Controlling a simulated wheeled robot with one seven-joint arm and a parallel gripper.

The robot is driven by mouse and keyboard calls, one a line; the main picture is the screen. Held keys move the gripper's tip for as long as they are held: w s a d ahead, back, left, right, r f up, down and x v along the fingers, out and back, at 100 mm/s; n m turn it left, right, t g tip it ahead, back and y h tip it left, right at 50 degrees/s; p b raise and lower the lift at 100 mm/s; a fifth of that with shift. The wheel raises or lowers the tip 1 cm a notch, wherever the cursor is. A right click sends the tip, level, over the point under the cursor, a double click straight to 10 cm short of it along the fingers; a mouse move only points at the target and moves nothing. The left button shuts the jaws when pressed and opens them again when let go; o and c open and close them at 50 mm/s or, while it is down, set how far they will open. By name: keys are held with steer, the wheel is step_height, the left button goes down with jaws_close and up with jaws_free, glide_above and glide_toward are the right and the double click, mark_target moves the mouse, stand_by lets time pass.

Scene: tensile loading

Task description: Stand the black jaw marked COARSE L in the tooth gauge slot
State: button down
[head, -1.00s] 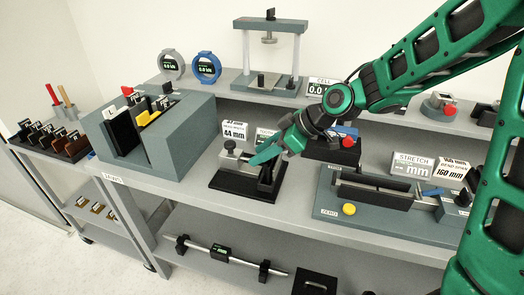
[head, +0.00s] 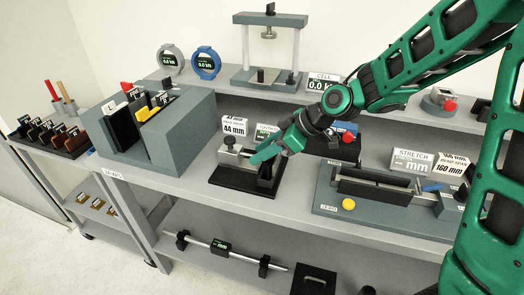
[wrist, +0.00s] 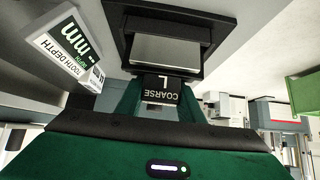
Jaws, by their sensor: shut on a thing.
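The black jaw (wrist: 160,90), lettered COARSE L, sits between my fingertips in the wrist view, its lettering upside down there. My gripper (wrist: 158,95) is shut on it. In the head view my gripper (head: 266,155) is over the right part of the tooth gauge (head: 230,180), which has a black base and a silver block at its left. The dark upright shape below the fingers cannot be told clearly as jaw or gauge. In the wrist view the gauge's black frame and silver plate (wrist: 165,50) lie just beyond the jaw. The slot and the jaw's lower end are hidden.
A grey jaw rack (head: 185,125) stands left of the gauge. A TOOTH DEPTH display (wrist: 68,48) is beside the gauge. A stretch fixture (head: 330,200) stands to the right, with bare bench between. A test frame (head: 270,80) is on the shelf behind.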

steer(key=c, duration=1.1)
jaws_free()
steer(key=shift+f, duration=0.1)
steer(key=v, duration=1)
steer(key=shift+d+r, duration=0.25)
steer(key=shift+d, duration=0.1)
